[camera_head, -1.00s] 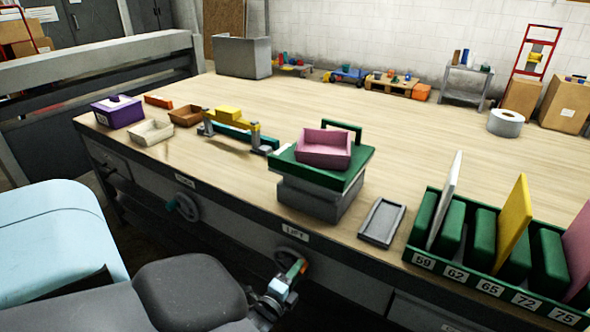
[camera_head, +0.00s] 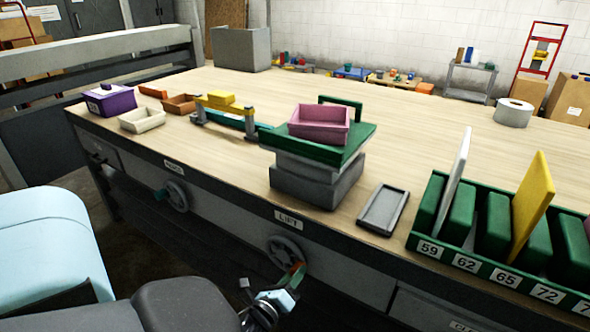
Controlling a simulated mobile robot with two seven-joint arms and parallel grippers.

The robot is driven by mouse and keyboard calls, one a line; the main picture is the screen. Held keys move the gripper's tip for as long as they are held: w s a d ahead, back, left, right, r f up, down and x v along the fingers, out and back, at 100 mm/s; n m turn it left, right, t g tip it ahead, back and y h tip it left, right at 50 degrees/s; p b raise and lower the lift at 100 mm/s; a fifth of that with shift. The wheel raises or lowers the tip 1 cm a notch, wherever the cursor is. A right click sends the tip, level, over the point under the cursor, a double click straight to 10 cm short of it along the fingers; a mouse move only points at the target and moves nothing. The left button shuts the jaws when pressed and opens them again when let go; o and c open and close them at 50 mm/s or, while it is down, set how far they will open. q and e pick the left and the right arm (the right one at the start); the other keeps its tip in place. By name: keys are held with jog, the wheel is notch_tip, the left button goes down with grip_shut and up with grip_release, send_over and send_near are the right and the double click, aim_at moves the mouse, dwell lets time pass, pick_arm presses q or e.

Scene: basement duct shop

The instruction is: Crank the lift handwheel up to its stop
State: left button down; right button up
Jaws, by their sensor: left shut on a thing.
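The lift handwheel (camera_head: 281,245) is a grey wheel on the bench's front panel, below a label reading LIFT (camera_head: 289,219). My left gripper (camera_head: 287,287) is at the wheel's lower right, shut on its crank handle (camera_head: 296,271), which shows orange and green and is partly hidden by the jaws. On the bench above, the lift's green platform (camera_head: 350,140) stands over its grey base (camera_head: 310,186), with a lighter grey section showing between them. A pink bin (camera_head: 320,124) sits on the platform. My right gripper is out of view.
A second handwheel (camera_head: 177,196) with a teal handle is on the panel to the left. A grey tray (camera_head: 383,210) and a green numbered rack (camera_head: 427,246) stand right of the lift. Small bins and a yellow-topped stand (camera_head: 226,109) are to its left.

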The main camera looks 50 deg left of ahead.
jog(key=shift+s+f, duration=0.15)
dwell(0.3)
pick_arm(q)
jog(key=c, duration=1.1)
grip_release()
jog(key=shift+f, duration=0.1)
jog(key=shift+o, duration=0.2)
jog(key=shift+s, duration=0.2)
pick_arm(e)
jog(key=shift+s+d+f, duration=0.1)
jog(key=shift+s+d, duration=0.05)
